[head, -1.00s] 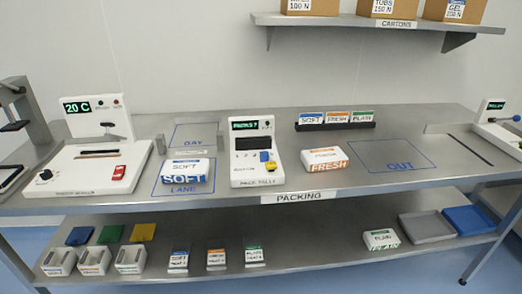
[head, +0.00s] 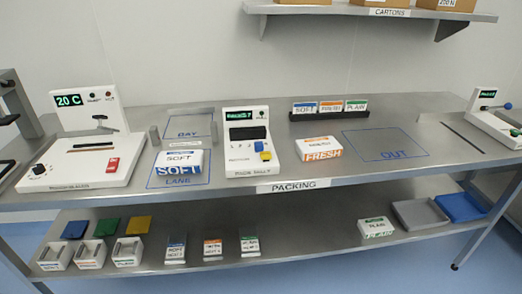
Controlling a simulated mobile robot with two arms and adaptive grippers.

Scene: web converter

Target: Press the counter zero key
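The white counter (head: 236,164), labelled something like "PACK TALLY", stands on the steel bench just right of the SOFT pack. Its green display (head: 238,115) seems to read "PACKS 7". On its lower right front are a blue key (head: 259,147) and a yellow key (head: 265,156). The small key lettering is too blurred to read, so I cannot tell which is the zero key. Neither of my grippers is in view, and nothing covers the counter's front.
A white sealer-like machine (head: 85,130) stands at left. The OUT square (head: 386,146) is empty. A lower shelf (head: 300,235) holds small boxes and trays.

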